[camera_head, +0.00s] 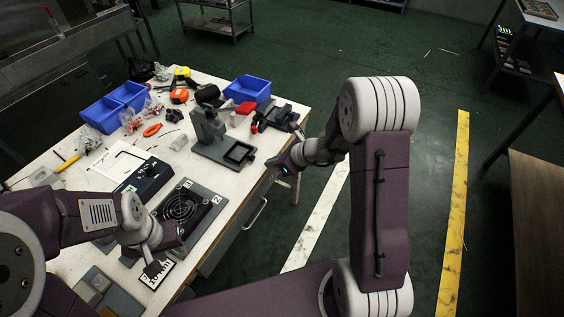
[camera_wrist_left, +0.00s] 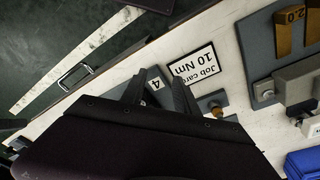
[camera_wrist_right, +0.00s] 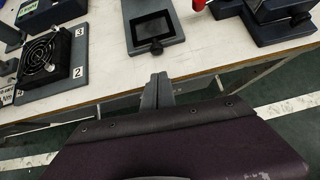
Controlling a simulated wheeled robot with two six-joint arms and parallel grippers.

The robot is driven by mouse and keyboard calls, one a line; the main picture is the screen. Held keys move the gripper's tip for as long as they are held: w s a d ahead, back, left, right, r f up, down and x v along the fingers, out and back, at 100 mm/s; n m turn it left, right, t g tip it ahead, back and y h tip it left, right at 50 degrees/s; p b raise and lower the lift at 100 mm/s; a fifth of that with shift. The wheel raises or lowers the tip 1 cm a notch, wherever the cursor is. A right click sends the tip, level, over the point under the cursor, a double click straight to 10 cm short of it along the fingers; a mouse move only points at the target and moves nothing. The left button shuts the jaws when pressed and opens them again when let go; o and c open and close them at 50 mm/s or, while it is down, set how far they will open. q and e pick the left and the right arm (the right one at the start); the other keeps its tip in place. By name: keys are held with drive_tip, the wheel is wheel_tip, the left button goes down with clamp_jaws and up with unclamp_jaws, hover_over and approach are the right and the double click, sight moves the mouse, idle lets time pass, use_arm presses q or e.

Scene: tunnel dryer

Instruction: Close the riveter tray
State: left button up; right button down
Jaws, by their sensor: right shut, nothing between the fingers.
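The riveter (camera_head: 209,128) is a grey upright machine on a flat base, standing near the table's right edge. Its tray (camera_head: 239,155) is a dark rectangular recess in a grey frame at the base's front. The tray also shows at the top of the right wrist view (camera_wrist_right: 153,27), with a dark round knob (camera_wrist_right: 156,47) at its near end. My right gripper (camera_wrist_right: 158,78) is shut and empty, just short of the knob and apart from it, by the table edge.
A fan on a numbered plate (camera_head: 182,206) lies left of the riveter. A black-and-white device (camera_head: 143,176) is beside it. Blue bins (camera_head: 248,90) and hand tools stand farther back. A red-handled tool (camera_head: 262,119) is right of the riveter. Floor beyond the table edge is free.

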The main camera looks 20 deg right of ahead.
sight(238, 154)
use_arm(q)
drive_tip(key=shift+w+r+p, duration=0.1)
drive_tip(key=shift+r+p, duration=0.05)
drive_tip(key=shift+p, duration=0.25)
use_arm(e)
drive_tip(key=w+a, duration=0.2)
drive_tip(key=w, duration=0.1)
drive_tip(key=shift+a+f, duration=0.25)
drive_tip(key=shift+f, duration=0.15)
drive_tip(key=shift+w+a, duration=0.25)
drive_tip(key=shift+w, duration=0.05)
use_arm(q)
drive_tip(key=shift+r+p, duration=0.4)
use_arm(e)
drive_tip(key=w+a, duration=0.4)
drive_tip(key=shift+a, duration=0.1)
use_arm(q)
drive_tip(key=shift+d, duration=0.15)
use_arm(e)
drive_tip(key=shift+w+r, duration=0.1)
use_arm(q)
drive_tip(key=shift+s, duration=0.2)
